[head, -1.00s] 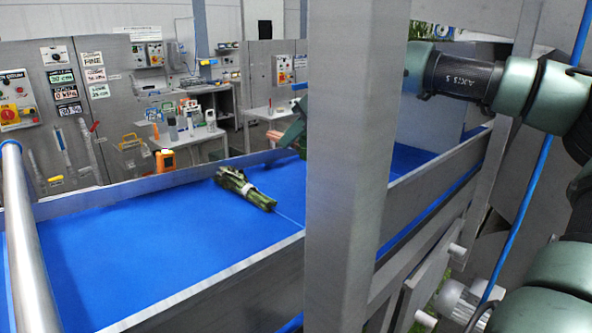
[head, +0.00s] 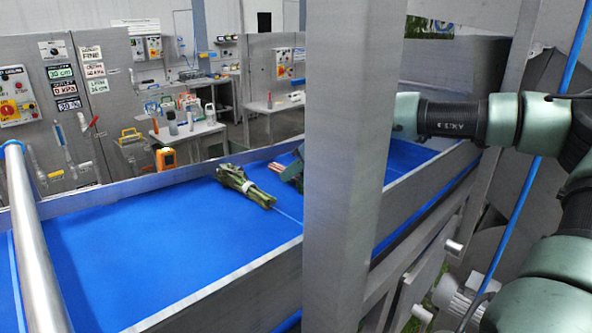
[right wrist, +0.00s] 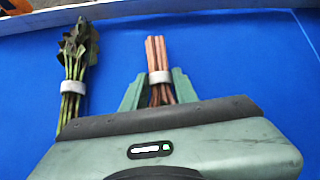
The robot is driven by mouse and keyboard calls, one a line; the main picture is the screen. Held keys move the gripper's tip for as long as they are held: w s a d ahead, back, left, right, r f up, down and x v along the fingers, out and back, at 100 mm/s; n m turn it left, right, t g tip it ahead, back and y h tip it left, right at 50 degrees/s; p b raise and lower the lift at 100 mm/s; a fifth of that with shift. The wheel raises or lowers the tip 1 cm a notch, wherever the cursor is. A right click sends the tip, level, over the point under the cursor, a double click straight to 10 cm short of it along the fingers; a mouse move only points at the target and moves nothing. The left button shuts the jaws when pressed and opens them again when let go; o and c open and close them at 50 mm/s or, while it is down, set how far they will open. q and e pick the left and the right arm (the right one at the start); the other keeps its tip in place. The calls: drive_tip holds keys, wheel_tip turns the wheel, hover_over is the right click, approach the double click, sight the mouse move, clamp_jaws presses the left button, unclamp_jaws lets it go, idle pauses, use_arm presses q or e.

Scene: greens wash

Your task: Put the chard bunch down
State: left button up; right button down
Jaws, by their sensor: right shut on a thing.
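The chard bunch shows as reddish-pink stems (head: 277,170) beside my right gripper (head: 291,173), low over the blue belt (head: 150,255). In the right wrist view, my right gripper (right wrist: 157,88) is shut around the chard bunch (right wrist: 158,58) at its white band, stems pointing away. The gripper body hides its leafy end. I cannot tell whether the bunch touches the belt. My left gripper is not in view.
Another banded green bunch (head: 243,186) lies on the belt to the left of the chard; it also shows in the right wrist view (right wrist: 70,65). A grey metal post (head: 340,180) blocks part of the head view. The belt's left part is clear, with metal side walls (head: 130,188).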

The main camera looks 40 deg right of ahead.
drive_tip(key=c, duration=1.1)
unclamp_jaws()
drive_tip(key=shift+r, duration=0.1)
drive_tip(key=shift+s+r, duration=0.2)
drive_tip(key=b+v, duration=0.3)
drive_tip(key=v, duration=0.8)
drive_tip(key=shift+s+r, duration=0.15)
